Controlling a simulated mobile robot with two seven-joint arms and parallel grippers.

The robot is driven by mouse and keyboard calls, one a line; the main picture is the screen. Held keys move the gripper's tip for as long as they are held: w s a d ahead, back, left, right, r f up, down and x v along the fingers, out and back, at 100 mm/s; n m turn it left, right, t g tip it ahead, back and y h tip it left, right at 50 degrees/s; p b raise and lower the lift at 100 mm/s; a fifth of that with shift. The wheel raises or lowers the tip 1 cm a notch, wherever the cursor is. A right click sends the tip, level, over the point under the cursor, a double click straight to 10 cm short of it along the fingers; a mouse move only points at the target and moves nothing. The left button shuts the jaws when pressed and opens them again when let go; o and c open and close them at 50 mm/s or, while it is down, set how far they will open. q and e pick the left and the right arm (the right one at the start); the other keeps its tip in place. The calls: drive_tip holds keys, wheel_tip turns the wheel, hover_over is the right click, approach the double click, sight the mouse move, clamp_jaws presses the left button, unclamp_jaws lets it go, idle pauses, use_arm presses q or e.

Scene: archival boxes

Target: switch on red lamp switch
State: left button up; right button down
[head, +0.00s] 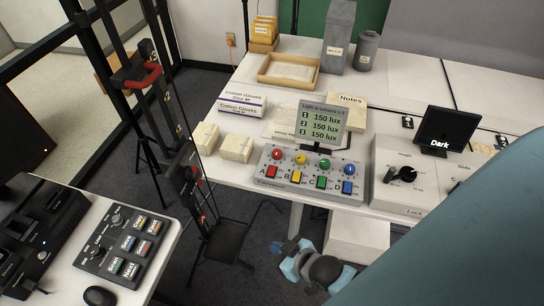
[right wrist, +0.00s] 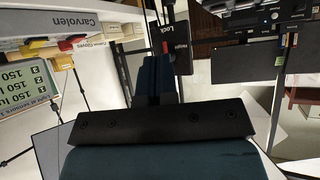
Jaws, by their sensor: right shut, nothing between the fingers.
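The grey lamp panel (head: 312,192) stands at the front edge of the back table. Its red switch (head: 271,171) sits at the left end of the switch row, below a round red lamp (head: 277,155). I cannot tell whether the lamp is lit. A red switch also shows in the right wrist view (right wrist: 66,46), at upper left, seen upside down. My right gripper (head: 282,252) is below the panel in the head view, apart from it, shut and empty. Its dark fingers (right wrist: 156,80) point upward in the right wrist view. My left gripper is not in view.
A lux display (head: 323,123) stands behind the lamp panel, showing 150 lux three times. Yellow, green and blue switches sit beside the red one. A box with a dial (head: 405,185) and a "Dark" screen (head: 446,130) are on the right. A black stand (head: 185,160) rises at the left.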

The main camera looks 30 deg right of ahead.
drive_tip(key=w+d+r+n+t+y, duration=0.1)
drive_tip(key=w+d+r+n+y, duration=0.1)
drive_tip(key=w+r+n+y, duration=0.5)
drive_tip(key=w+d+r+n+t, duration=0.15)
drive_tip(key=w+n, duration=0.35)
drive_tip(key=w, duration=0.7)
drive_tip(key=w+d+f+n+g+h, duration=0.1)
drive_tip(key=w+d+n+g+h, duration=0.1)
drive_tip(key=d, duration=0.4)
drive_tip(key=w+d+f+n+g+h, duration=0.2)
drive_tip(key=w+d+n+g, duration=0.1)
drive_tip(key=w+d+g, duration=0.2)
drive_tip(key=shift+d+f, duration=0.15)
drive_tip(key=shift+d, duration=0.65)
drive_tip(key=shift+w+f, duration=0.1)
